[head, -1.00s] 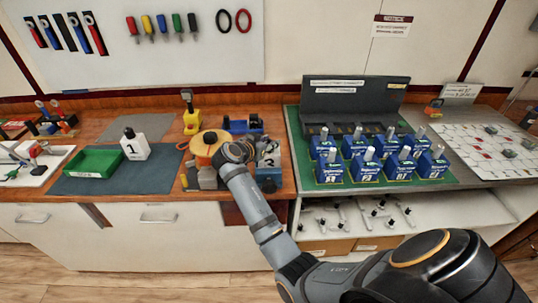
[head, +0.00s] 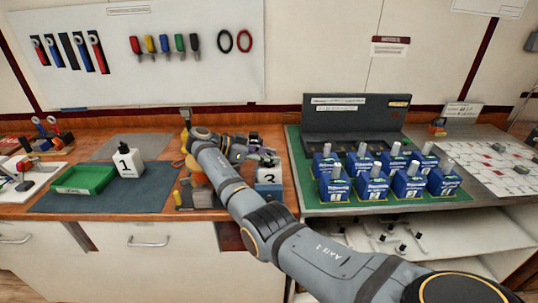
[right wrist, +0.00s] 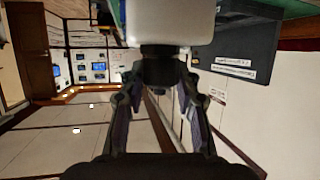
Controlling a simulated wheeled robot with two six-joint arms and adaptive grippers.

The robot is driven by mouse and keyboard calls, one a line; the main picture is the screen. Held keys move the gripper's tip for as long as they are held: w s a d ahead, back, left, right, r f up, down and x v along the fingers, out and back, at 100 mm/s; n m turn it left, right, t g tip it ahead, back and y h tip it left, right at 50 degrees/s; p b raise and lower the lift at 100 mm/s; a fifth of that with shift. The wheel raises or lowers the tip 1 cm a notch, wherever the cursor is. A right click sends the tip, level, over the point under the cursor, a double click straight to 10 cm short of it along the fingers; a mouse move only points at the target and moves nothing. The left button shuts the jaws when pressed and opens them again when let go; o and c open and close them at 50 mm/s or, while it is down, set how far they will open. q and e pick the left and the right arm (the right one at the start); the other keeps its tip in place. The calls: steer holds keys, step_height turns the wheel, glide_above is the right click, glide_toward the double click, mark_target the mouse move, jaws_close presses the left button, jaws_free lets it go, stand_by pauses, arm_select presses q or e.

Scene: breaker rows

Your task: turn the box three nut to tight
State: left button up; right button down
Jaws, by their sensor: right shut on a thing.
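In the right wrist view, the fingers (right wrist: 160,78) are shut on a black nut (right wrist: 160,64) against a white box body (right wrist: 170,22), which carries no visible number there. The nut's tightness does not show. My left gripper is in neither view.
The white box marked 1 (head: 127,161) stands on a dark mat beside a green tray (head: 83,179). Several blue breakers (head: 373,187) stand in rows to the right. An orange item and small yellow items crowd the bench beside my forearm.

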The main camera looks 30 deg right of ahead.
steer(key=shift+m+g+p, duration=0.3)
steer(key=shift+g+p, duration=0.05)
steer(key=shift+g, duration=0.05)
steer(key=shift+f+y, duration=0.1)
steer(key=shift+y, duration=0.2)
steer(key=c, duration=0.9)
jaws_free()
steer(key=shift+d, duration=0.1)
steer(key=shift+c, duration=0.2)
